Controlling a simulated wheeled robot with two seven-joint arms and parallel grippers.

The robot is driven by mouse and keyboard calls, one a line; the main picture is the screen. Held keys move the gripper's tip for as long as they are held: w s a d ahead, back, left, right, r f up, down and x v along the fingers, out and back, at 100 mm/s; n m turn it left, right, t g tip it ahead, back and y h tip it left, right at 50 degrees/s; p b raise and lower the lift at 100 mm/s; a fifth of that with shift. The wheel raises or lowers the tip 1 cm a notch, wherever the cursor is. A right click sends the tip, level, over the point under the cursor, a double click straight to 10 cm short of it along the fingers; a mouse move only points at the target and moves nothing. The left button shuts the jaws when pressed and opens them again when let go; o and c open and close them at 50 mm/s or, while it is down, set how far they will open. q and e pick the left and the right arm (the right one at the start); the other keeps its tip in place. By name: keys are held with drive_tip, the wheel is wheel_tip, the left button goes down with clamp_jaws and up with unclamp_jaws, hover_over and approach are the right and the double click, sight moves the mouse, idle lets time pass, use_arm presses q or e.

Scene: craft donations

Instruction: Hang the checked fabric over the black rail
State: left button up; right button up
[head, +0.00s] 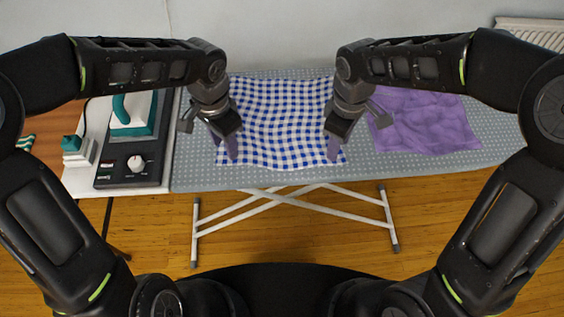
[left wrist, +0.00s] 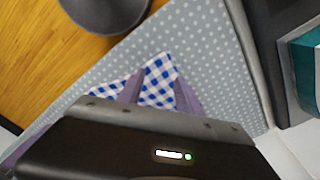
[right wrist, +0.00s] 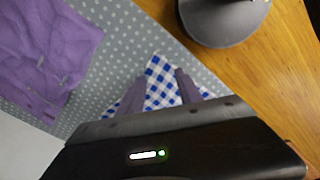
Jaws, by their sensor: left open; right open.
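The blue-and-white checked fabric (head: 275,120) lies spread, slightly wavy, on the grey dotted ironing board (head: 195,178). My left gripper (head: 231,151) is open over its front left corner. In the left wrist view that corner (left wrist: 158,72) shows between the two purple fingers. My right gripper (head: 334,150) is open over the front right corner. In the right wrist view the corner (right wrist: 158,70) shows between the fingers. I cannot tell whether the fingers touch the fabric. I cannot make out a black rail in these views.
A crumpled purple cloth (head: 425,125) lies right of the checked fabric. An iron (head: 135,108) and a dark control unit (head: 130,170) stand at the left. White folding legs (head: 295,205) stand under the board on the wooden floor (head: 300,245). A radiator (head: 530,32) is at back right.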

use_arm(q)
drive_tip(key=shift+f, duration=1.35)
use_arm(e)
drive_tip(key=shift+f, duration=1.35)
use_arm(q)
drive_tip(key=shift+f, duration=0.2)
use_arm(e)
drive_tip(key=shift+f, duration=0.2)
use_arm(q)
drive_tip(key=shift+r, duration=0.1)
drive_tip(key=shift+c, duration=0.3)
use_arm(e)
drive_tip(key=shift+r, duration=0.1)
drive_tip(key=shift+c, duration=0.3)
use_arm(q)
drive_tip(key=shift+c, duration=0.8)
use_arm(e)
drive_tip(key=shift+c, duration=0.8)
use_arm(q)
clamp_jaws()
use_arm(e)
clamp_jaws()
drive_tip(key=shift+r, duration=0.1)
